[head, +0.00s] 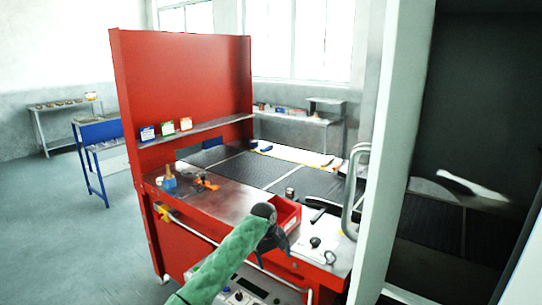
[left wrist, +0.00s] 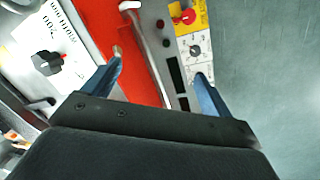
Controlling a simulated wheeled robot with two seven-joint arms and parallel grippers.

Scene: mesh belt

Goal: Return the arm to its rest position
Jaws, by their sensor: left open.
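My left arm, in a green sleeve, reaches up from the bottom of the head view. My left gripper (head: 275,245) is in front of the red workbench's front edge, near a red bin (head: 286,213). In the left wrist view my left gripper (left wrist: 160,82) has its two blue fingers wide apart with nothing between them. Beyond the fingers lie the red bench edge (left wrist: 108,45) and a control panel (left wrist: 190,55). My right gripper is not in view.
The red workbench (head: 230,200) holds small tools, a mesh belt (head: 240,168) and a shelf with small boxes (head: 165,130). A pale rail (head: 215,243) runs along its front. A tall pale door frame with a handle (head: 355,190) stands at right.

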